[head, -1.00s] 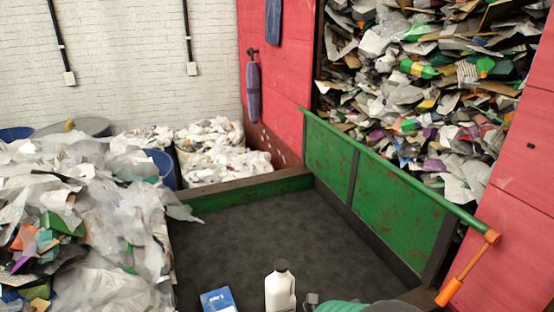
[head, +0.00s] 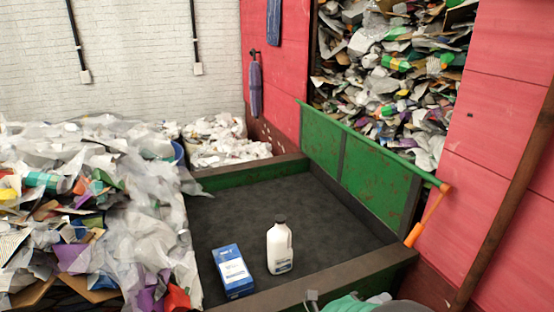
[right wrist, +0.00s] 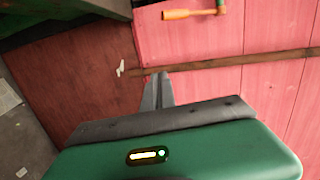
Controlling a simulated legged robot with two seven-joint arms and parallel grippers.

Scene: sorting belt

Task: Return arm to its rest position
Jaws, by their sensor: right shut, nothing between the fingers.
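My right gripper (head: 312,297) shows at the bottom edge of the head view, in front of the belt's near rim. In the right wrist view its fingers (right wrist: 156,88) are together with nothing between them. The gripper points toward the dark red panel and the pink wall and touches nothing that I can see. My left gripper is in neither view. A white jug (head: 279,250) with a dark cap stands upright on the dark belt (head: 250,215). A blue and white box (head: 232,271) lies to the left of the jug.
A green side panel (head: 365,170) with an orange handle (head: 427,217) borders the belt on the right. A heap of mixed waste (head: 90,220) lies on the left. A pink wall (head: 500,150) stands at the right. The belt behind the jug is clear.

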